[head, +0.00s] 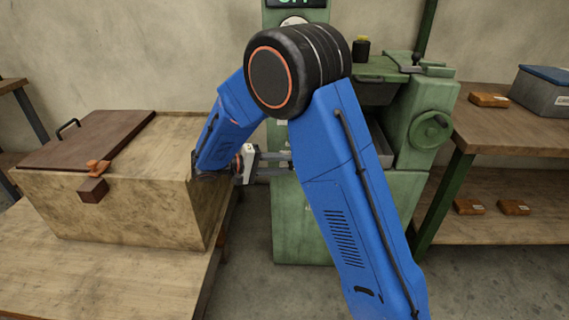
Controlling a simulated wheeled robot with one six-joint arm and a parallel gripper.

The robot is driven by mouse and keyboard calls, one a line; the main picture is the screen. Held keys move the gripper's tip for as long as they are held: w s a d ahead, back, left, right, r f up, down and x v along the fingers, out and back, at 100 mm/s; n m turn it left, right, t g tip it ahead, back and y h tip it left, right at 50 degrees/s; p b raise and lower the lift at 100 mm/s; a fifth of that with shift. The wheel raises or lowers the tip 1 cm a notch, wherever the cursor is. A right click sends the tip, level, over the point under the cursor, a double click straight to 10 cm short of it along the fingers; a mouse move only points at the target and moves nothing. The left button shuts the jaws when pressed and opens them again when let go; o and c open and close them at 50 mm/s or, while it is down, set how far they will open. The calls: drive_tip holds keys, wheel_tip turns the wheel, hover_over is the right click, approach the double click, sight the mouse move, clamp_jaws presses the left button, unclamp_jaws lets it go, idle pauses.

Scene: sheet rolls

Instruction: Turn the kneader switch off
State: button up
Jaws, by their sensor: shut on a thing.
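The green machine (297,232), which seems to be the kneader, stands in the middle behind my blue arm. A dark display (296,3) with green characters is at its top, cut by the frame edge, so I cannot read it surely. My gripper (287,161) points right, its two grey fingers at the front of the machine. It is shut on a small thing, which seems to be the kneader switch. My arm mostly hides the switch, so its position cannot be told.
A wooden chest (120,205) with a dark lid (92,140) stands on a wooden table (95,275) at left. At right, a wooden shelf (515,130) holds a grey box (543,97) and small brown blocks (488,100). A handwheel (430,130) sticks out from the machine.

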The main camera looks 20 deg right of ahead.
drive_tip(key=shift+f+n+h, duration=0.4)
drive_tip(key=shift+n+h, duration=0.1)
drive_tip(key=shift+h, duration=0.7)
drive_tip(key=o, duration=1.1)
drive_tip(key=shift+c, duration=0.2)
drive_tip(key=shift+a, duration=0.1)
drive_tip(key=s+a, duration=0.1)
drive_tip(key=a, duration=1.6)
drive_tip(key=shift+s, duration=0.2)
drive_tip(key=shift+a, duration=0.1)
